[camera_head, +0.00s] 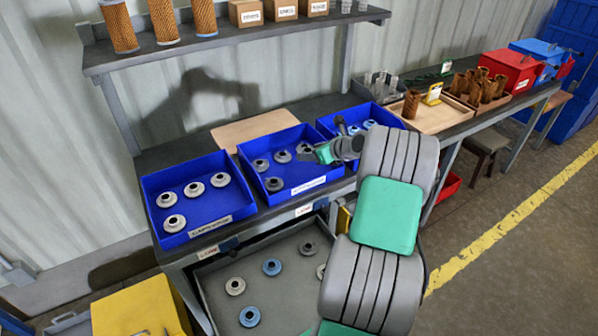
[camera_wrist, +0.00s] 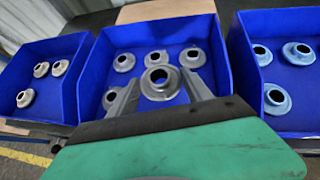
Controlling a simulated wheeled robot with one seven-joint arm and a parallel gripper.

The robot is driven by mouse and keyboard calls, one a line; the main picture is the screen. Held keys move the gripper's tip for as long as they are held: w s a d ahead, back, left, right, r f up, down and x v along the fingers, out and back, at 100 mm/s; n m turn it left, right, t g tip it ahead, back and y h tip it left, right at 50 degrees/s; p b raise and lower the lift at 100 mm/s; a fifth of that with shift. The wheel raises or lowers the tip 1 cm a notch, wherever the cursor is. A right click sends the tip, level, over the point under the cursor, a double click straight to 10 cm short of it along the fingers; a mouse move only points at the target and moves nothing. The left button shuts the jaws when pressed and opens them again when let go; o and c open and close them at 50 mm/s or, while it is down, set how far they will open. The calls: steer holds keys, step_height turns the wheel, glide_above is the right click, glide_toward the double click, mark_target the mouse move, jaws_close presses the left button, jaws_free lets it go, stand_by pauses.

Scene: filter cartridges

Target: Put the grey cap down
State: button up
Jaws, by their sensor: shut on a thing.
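My gripper (camera_wrist: 160,84) is shut on a grey cap (camera_wrist: 160,74), a round flanged ring with a dark central hole. The cap is held between the fingertips above the middle blue bin (camera_wrist: 218,98). Several similar grey caps lie on that bin's floor, one of them at its left (camera_wrist: 124,62). In the head view, my gripper (camera_head: 312,154) hangs over the right part of the middle bin (camera_head: 270,201). The held cap cannot be made out clearly there. The cap's exact height above the bin floor is hard to tell.
The left blue bin (camera_head: 190,235) holds several pale caps, and the right blue bin (camera_wrist: 260,65) holds blue caps. Below, an open grey drawer (camera_head: 205,278) holds pale and blue caps. A shelf (camera_head: 230,35) with filters and boxes is above. The middle bin's front floor has room.

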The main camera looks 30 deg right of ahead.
steer(key=a+f, duration=0.1)
steer(key=f, duration=0.1)
steer(key=w+a+f, duration=0.1)
steer(key=a+f, duration=0.1)
steer(key=shift+a+f, duration=0.2)
steer(key=shift+f, duration=0.05)
step_height(320, 180, down, 3)
steer(key=shift+a+f+p, duration=0.1)
steer(key=shift+p, duration=0.4)
steer(key=shift+f, duration=0.25)
steer(key=o, duration=1.5)
steer(key=shift+c, duration=0.2)
steer(key=shift+r, duration=0.1)
